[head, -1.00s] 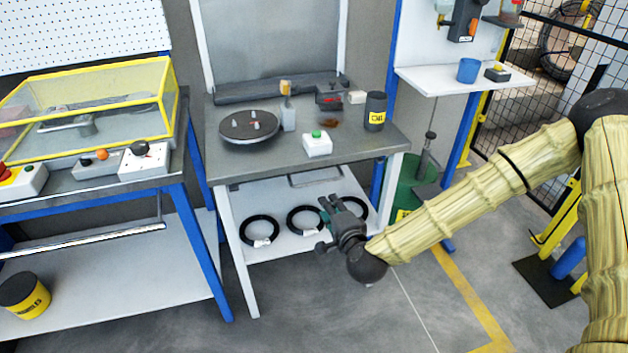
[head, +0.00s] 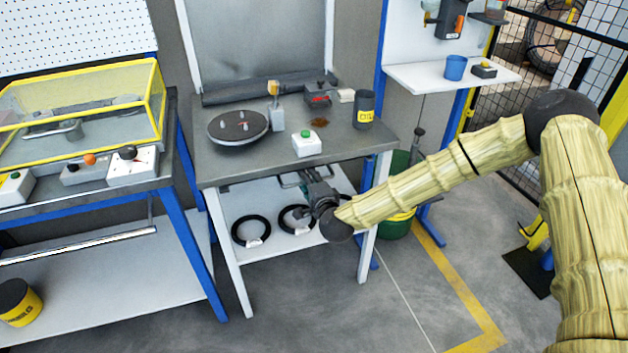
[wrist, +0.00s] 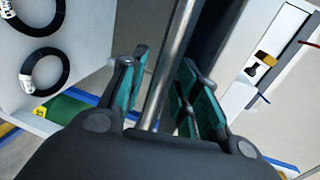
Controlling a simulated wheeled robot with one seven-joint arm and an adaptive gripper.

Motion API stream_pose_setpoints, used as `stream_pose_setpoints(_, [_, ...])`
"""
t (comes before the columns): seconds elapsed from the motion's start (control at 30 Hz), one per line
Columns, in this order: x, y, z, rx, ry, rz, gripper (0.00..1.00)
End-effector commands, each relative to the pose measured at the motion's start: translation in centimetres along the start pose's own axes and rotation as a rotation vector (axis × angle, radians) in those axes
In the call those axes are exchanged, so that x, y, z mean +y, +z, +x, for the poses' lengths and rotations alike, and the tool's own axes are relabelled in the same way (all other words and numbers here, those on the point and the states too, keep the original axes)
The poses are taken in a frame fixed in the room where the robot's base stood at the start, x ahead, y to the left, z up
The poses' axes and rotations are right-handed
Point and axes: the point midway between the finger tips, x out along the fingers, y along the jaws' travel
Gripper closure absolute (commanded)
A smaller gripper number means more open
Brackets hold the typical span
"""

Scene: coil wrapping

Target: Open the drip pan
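The drip pan's metal bar handle (head: 289,181) shows under the front edge of the middle bench's top in the head view; the pan itself cannot be made out clearly. My gripper (head: 308,178) is at the right part of this handle, just below the bench top, and partly hides it. In the wrist view the handle (wrist: 172,62) runs between the two green-padded fingers of my gripper (wrist: 168,95). The fingers are apart, with gaps visible beside the bar, so the gripper is open around it.
The bench top (head: 240,172) carries a turntable (head: 238,127), a green-button box (head: 307,143) and a dark can (head: 364,110). Black coils (head: 251,230) lie on the white lower shelf (head: 283,262). A white bench leg (head: 374,215) stands close right. The floor in front is clear.

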Motion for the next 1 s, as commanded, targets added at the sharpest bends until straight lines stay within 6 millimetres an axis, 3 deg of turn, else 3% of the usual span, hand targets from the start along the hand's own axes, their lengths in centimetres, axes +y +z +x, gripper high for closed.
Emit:
stream_pose_setpoints(0.37, [0.1, -0.2, 0.3, 0.002, 0.001, 0.001, 0.71])
stream_pose_setpoints(0.53, [0.1, -0.2, 0.3, 0.002, 0.001, 0.001, 1.00])
stream_pose_setpoints(0.7, [0.1, -0.2, 0.3, 0.003, 0.001, 0.001, 1.00])
stream_pose_setpoints(0.73, [0.1, -2.2, -0.3, 0.008, 0.001, 0.002, 1.00])
stream_pose_setpoints(1.0, [0.2, 0.9, -0.5, -0.012, 0.000, -0.003, 1.00])
